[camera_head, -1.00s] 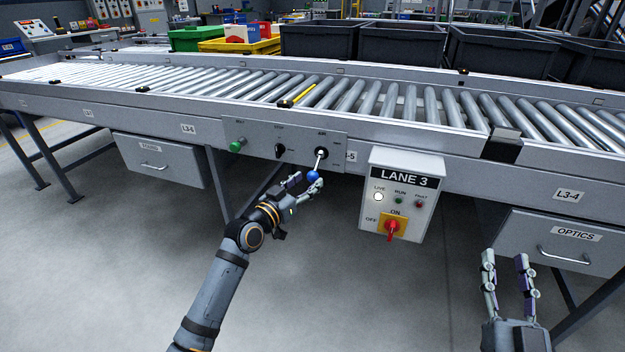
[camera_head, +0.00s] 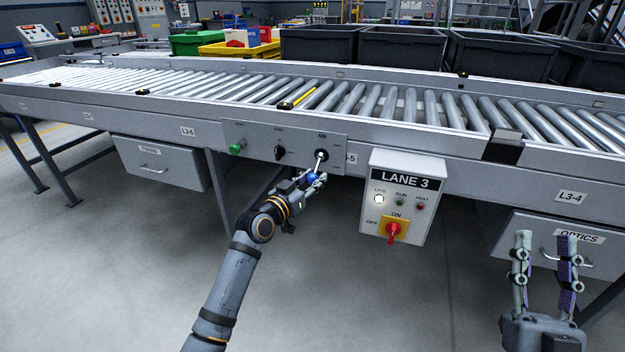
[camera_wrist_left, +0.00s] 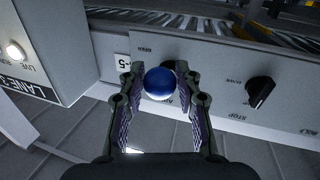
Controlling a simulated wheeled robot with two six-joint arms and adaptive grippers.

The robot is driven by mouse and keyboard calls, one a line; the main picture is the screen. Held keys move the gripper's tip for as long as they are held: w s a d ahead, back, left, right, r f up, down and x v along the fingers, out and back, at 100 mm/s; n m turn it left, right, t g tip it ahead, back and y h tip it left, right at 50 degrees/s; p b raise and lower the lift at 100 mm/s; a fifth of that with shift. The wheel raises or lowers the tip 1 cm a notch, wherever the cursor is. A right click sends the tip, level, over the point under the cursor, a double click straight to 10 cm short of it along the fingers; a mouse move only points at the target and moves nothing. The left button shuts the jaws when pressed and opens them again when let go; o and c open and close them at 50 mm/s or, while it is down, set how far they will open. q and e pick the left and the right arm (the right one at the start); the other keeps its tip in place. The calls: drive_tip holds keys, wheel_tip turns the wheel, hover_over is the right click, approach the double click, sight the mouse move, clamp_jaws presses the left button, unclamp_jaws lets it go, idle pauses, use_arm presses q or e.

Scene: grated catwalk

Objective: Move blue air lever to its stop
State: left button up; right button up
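The air lever (camera_head: 319,164) sticks out from a pivot on the grey panel under the conveyor and points down, slightly left. Its blue ball knob (camera_head: 313,177) is at the lower end. My left gripper (camera_head: 311,179) is at the knob. In the left wrist view the blue knob (camera_wrist_left: 158,83) sits between the two fingertips of my left gripper (camera_wrist_left: 158,76), with a narrow gap visible on each side. The fingers look open around it, and firm contact is not visible. My right gripper (camera_head: 546,239) is open and empty at the lower right, before the optics drawer.
The panel (camera_head: 262,150) also holds a green button (camera_head: 237,148) and a black knob (camera_head: 280,152). The LANE 3 box (camera_head: 404,205) with a red switch (camera_head: 393,230) stands out just right of the lever. Drawers hang below the conveyor. The floor in front is clear.

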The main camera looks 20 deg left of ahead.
use_arm(q)
clamp_jaws()
